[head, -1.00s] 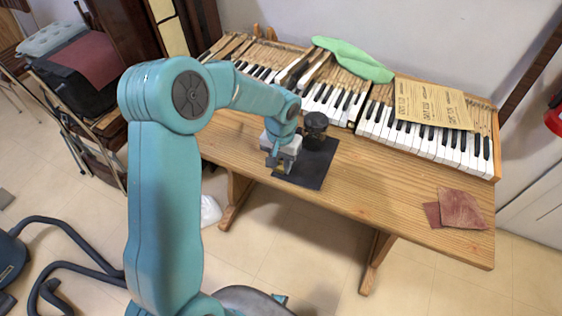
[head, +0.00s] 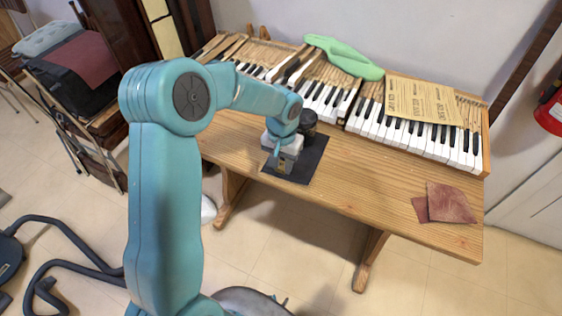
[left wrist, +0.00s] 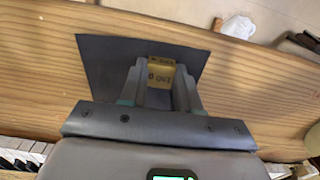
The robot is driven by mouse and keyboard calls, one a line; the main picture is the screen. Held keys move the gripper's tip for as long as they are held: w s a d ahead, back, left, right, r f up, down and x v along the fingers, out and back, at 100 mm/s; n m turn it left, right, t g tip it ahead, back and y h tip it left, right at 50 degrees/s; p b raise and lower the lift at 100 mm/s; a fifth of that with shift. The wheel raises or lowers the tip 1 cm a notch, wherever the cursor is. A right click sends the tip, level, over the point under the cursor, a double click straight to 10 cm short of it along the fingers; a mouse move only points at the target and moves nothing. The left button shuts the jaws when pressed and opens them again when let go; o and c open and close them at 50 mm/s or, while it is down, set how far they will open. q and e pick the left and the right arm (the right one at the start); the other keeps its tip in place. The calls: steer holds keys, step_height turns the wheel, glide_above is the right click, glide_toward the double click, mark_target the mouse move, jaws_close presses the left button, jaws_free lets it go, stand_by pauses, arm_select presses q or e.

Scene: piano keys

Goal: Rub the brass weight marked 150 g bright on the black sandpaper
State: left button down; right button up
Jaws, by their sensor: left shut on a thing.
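My left gripper (head: 280,164) is over the black sandpaper (head: 308,160), which lies flat on the wooden table. In the left wrist view its two fingers (left wrist: 160,88) are shut on a brass weight (left wrist: 161,67). The weight has dark lettering on its face, partly hidden and too small to read surely. The sandpaper (left wrist: 105,70) shows around and below the weight there. Whether the weight touches the sandpaper I cannot tell. My right gripper is not in view.
A dark round object (head: 308,118) stands close behind my gripper, partly hidden by it. Piano keys (head: 400,128) run along the table's back, with a green cloth-like piece (head: 345,58) and tan sheets (head: 425,102) on top. Reddish-brown sheets (head: 450,203) lie at right. The table's middle right is clear.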

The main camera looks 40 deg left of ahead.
arm_select(q)
steer(key=shift+d, duration=0.25)
steer(key=shift+w+d+r+p, duration=0.1)
steer(key=shift+r+p, duration=0.1)
steer(key=shift+p, duration=0.15)
steer(key=shift+w+r, duration=0.1)
steer(key=shift+r, duration=0.8)
steer(key=shift+s+a+r+p, duration=0.2)
steer(key=shift+r+p, duration=0.25)
steer(key=shift+p, duration=0.05)
steer(key=shift+r, duration=0.25)
steer(key=shift+w+d+r+p, duration=0.1)
steer(key=shift+w+r+p, duration=0.05)
steer(key=shift+r+p, duration=0.85)
steer(key=shift+r, duration=0.2)
steer(key=shift+r+p, duration=0.6)
steer(key=shift+r, duration=0.55)
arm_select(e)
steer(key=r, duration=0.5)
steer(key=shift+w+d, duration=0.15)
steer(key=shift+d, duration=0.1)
